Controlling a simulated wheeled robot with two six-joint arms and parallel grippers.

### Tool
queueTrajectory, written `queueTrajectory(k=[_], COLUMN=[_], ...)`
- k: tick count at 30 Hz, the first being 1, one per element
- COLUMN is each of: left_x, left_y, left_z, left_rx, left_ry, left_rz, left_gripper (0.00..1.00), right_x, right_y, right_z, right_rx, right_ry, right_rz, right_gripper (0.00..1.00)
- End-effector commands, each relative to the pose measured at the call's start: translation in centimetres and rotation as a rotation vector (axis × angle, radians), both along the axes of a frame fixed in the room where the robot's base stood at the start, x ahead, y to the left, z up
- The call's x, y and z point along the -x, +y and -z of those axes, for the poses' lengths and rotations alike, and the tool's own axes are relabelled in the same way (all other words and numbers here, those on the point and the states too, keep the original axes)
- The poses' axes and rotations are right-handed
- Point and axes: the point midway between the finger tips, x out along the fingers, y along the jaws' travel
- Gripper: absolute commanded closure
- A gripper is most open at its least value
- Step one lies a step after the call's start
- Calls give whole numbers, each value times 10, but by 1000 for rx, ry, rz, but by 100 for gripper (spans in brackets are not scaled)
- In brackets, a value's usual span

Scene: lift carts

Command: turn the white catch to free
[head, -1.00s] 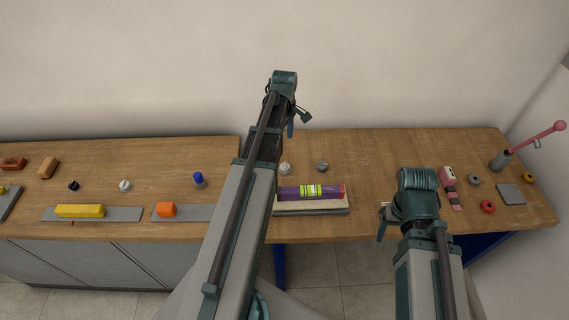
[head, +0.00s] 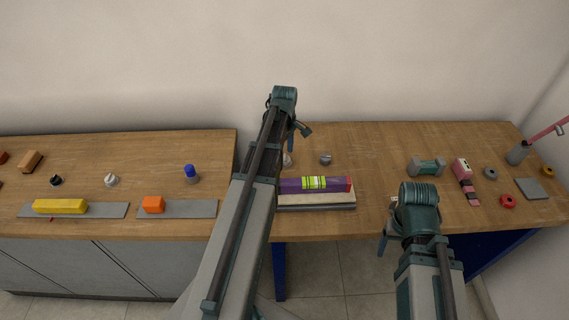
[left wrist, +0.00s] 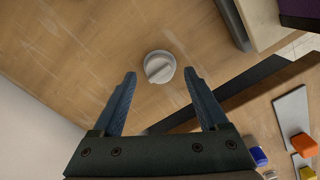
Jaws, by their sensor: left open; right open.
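A white round catch with a raised grip bar (left wrist: 159,67) sits on the right bench. In the head view the white catch (head: 287,160) is partly hidden by my left gripper (head: 291,143). In the left wrist view my left gripper (left wrist: 160,75) is open, and the catch shows between its two fingertips. The fingers look apart from it; the height gap cannot be told. A second white knob (head: 112,180) stands on the left bench. My right gripper (head: 385,240) is open and empty near the right bench's front edge.
A grey knob (head: 326,159) stands right of the catch. A purple block (head: 315,185) lies on a pale board in front. A gap separates the benches. An orange block (head: 154,204), yellow block (head: 60,206) and blue-topped knob (head: 191,174) are on the left bench.

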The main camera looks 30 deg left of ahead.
Motion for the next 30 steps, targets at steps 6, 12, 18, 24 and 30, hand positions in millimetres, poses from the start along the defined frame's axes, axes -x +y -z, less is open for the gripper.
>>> queueTrajectory(k=[6, 12, 18, 24, 30], left_x=[0, 0, 0, 0, 0], left_y=[0, 0, 0, 0, 0], left_z=[18, 17, 17, 17, 17], left_rx=[0, 0, 0, 0, 0], left_ry=[0, 0, 0, 0, 0], left_rz=[0, 0, 0, 0, 1], left_gripper=[24, 24, 49, 85, 100], right_x=[0, 0, 0, 0, 0], right_y=[0, 0, 0, 0, 0], right_z=[18, 17, 17, 17, 17], right_rx=[0, 0, 0, 0, 0], right_ry=[0, 0, 0, 0, 0], right_rz=[0, 0, 0, 0, 0], right_gripper=[25, 25, 25, 25, 25])
